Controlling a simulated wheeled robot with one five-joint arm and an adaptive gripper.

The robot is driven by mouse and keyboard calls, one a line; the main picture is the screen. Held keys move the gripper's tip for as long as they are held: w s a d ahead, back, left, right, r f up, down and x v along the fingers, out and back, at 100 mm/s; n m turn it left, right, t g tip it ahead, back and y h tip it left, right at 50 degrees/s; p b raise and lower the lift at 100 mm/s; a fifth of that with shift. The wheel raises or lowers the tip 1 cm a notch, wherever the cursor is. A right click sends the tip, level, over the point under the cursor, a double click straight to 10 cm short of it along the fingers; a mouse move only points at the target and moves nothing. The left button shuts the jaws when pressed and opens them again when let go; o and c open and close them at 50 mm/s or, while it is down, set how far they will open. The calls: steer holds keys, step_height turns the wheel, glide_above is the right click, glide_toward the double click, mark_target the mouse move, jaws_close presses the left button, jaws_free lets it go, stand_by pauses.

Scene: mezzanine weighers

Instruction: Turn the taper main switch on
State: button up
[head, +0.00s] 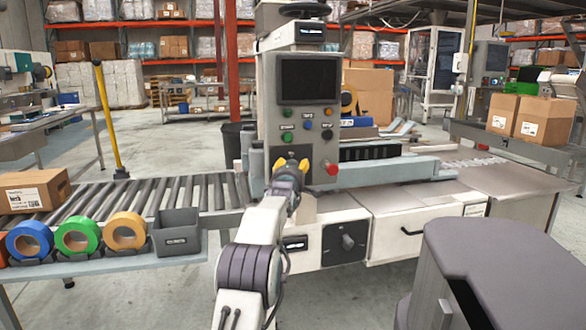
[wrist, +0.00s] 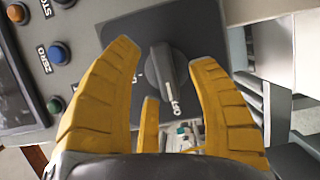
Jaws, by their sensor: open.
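My gripper (head: 292,164) is raised in front of the grey control column (head: 262,90), just below its buttons. In the wrist view my gripper (wrist: 165,58) is open, with its yellow fingers either side of a dark rotary switch (wrist: 162,68) on a dark plate (wrist: 195,42). No finger clearly touches the switch, and small white marks sit beside it. In the head view my gripper hides this switch, and only part of its plate (head: 291,152) shows. Another dark rotary switch (head: 347,242) is on the white cabinet lower right. I cannot read which one is labelled taper main.
Coloured buttons (head: 308,125) and a dark screen (head: 308,79) are above my gripper. A red mushroom button (head: 331,169) sticks out to its right. A roller conveyor (head: 115,199) with tape rolls (head: 126,231) and a grey bin (head: 177,233) is at left.

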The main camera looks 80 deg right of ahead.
steer(key=shift+d, duration=0.3)
stand_by(0.4)
jaws_close()
stand_by(0.3)
